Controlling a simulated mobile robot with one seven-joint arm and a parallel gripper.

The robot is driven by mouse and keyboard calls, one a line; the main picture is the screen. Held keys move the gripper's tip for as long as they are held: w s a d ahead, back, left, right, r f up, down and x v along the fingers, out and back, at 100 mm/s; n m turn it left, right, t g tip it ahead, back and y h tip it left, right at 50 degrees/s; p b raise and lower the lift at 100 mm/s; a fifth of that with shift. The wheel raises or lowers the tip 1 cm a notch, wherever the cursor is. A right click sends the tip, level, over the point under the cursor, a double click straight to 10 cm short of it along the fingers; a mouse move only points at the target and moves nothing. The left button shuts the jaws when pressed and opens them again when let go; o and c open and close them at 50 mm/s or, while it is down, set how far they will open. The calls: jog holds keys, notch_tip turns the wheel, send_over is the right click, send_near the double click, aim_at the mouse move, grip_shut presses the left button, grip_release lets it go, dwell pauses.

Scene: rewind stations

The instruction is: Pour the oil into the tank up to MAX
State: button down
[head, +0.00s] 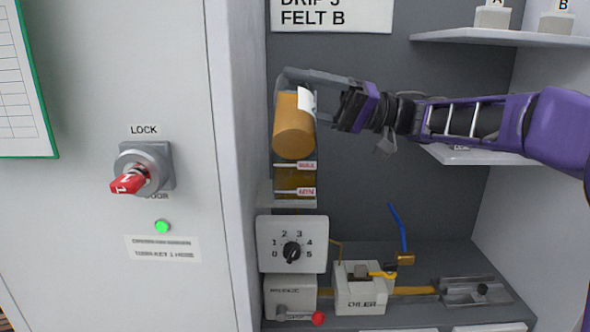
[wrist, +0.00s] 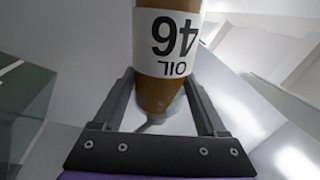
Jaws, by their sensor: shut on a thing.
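An amber oil bottle (head: 293,130) with a white label is held by my gripper (head: 297,85) above the tank. The wrist view shows the bottle (wrist: 165,85) between the two fingers, its label reading "OIL 46" upside down. In the head view the bottle is tilted, with its broad base toward the camera; its spout is hidden there. The tank (head: 294,181) stands below, amber inside, with red-lettered MAX and MIN tags. The bottle covers the tank's top, so I cannot tell whether oil is flowing.
A dial (head: 292,252) marked 0 to 5 sits under the tank, above a box with a red-knobbed lever (head: 318,318). The oiler (head: 362,290) is to the right. Shelves (head: 500,38) line the right wall. The cabinet door bears a red key switch (head: 130,182) and a lit green lamp (head: 162,226).

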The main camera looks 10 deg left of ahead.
jog(key=shift+f+m+p, duration=0.1)
jog(key=shift+m+p, duration=0.3)
jog(key=shift+p, duration=0.65)
jog(key=shift+f, duration=0.1)
jog(key=shift+f+m+t+p, duration=0.2)
jog(key=shift+m+t+p, duration=0.1)
jog(key=shift+m+p, duration=0.1)
jog(key=shift+f, duration=0.15)
dwell(2.1)
jog(key=shift+f+m+y, duration=0.3)
jog(key=shift+f+m, duration=0.2)
jog(key=shift+m, duration=0.4)
jog(key=shift+a+f, duration=0.15)
dwell(1.5)
